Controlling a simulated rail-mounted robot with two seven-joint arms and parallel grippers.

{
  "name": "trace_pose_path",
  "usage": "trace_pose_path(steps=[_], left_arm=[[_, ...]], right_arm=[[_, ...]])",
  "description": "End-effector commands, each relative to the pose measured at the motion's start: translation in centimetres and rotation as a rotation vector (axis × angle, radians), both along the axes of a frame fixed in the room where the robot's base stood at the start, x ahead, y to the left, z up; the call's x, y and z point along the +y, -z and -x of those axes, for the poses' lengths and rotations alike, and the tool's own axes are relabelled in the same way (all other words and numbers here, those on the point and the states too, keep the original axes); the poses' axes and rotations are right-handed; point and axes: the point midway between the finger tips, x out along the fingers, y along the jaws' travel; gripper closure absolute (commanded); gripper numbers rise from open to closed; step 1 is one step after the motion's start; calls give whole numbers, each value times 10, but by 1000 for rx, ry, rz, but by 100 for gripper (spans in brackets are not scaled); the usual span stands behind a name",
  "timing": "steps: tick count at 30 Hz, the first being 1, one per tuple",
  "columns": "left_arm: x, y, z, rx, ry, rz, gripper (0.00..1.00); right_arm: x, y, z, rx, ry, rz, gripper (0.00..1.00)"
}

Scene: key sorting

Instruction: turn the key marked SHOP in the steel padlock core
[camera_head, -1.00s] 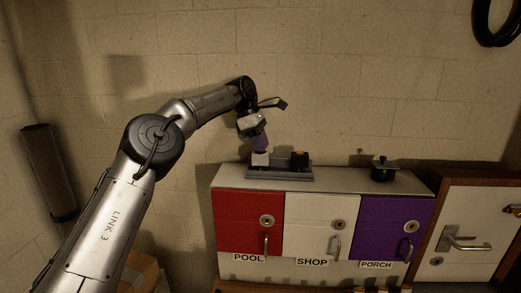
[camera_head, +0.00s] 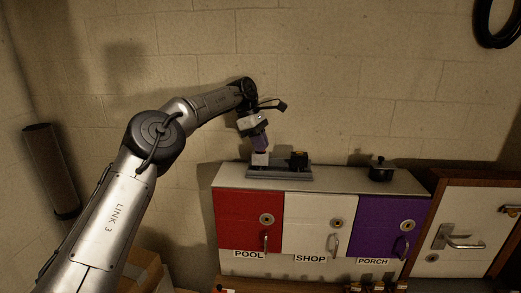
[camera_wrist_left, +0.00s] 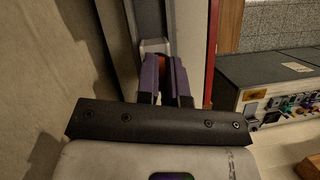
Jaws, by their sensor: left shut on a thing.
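My left gripper (camera_head: 260,149), with purple fingers, points down just above a pale steel-coloured block (camera_head: 260,159), which looks like the steel padlock core. The block stands at the left end of a grey base (camera_head: 280,174) on the cabinet. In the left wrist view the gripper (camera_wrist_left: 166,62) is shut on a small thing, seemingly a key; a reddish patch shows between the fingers. Its mark cannot be read, and the fingers hide whether it sits in the core. The pale block (camera_wrist_left: 153,46) shows just beyond the fingertips. My right gripper is not in view.
A black block with a brass-coloured top (camera_head: 299,159) stands at the right of the same base. A dark lidded pot (camera_head: 381,170) is farther right on the cabinet top (camera_head: 340,183). Below are red, white and purple doors labelled POOL, SHOP and PORCH. Small coloured items (camera_wrist_left: 290,106) line a panel.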

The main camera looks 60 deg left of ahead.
Motion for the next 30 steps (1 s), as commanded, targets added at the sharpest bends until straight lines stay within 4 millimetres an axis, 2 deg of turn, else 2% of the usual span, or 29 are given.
trace_pose_path(steps=[4, 7, 12, 30], left_arm=[[0, 0, 0, 3, 28, 1, 100], [1, 2, -1, 3, 136, -2, 100], [1, 1, 0, 2, 216, -1, 100], [1, 1, 0, 2, 280, -3, 100]], right_arm=[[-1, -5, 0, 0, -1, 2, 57], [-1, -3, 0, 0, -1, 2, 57], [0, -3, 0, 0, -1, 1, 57], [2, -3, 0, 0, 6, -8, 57]])
